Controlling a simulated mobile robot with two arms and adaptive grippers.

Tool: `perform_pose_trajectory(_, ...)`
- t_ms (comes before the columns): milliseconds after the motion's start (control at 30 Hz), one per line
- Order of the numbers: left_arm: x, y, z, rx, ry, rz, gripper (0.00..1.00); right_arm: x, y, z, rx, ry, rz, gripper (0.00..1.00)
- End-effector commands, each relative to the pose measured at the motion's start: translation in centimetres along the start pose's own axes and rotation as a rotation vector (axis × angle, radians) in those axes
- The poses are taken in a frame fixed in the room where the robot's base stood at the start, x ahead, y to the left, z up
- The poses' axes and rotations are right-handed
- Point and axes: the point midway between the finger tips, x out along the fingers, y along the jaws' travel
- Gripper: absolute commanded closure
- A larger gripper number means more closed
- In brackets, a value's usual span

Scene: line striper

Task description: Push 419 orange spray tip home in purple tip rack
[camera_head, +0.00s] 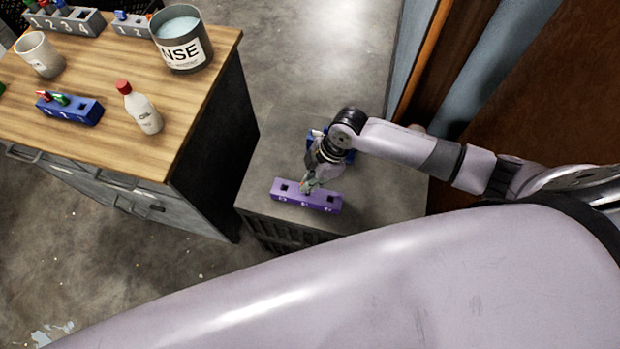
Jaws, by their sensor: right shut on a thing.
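The purple tip rack (325,205) lies on a low grey cabinet (375,192) in the middle of the head view. Dark square slots show in its top. My right gripper (309,187) comes in from the right and points down at the rack's middle slot. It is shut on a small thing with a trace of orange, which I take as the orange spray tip. The fingers hide most of the tip, and I cannot tell how deep it sits in the slot. My left gripper is not in view.
A blue object (316,137) stands partly hidden behind my right wrist. On the wooden bench (205,95) at left stand a rinse bucket (181,40), a red-capped bottle (140,108), a blue rack (70,110) and a white cup (38,55). Grey numbered racks (62,20) stand behind.

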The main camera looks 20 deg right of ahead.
Motion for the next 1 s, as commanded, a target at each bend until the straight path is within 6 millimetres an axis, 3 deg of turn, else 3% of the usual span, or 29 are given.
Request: perform_pose_trajectory(1000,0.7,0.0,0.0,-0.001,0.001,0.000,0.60,1.1,0.0,0.4,0.000,0.000,-0.001,1.00)
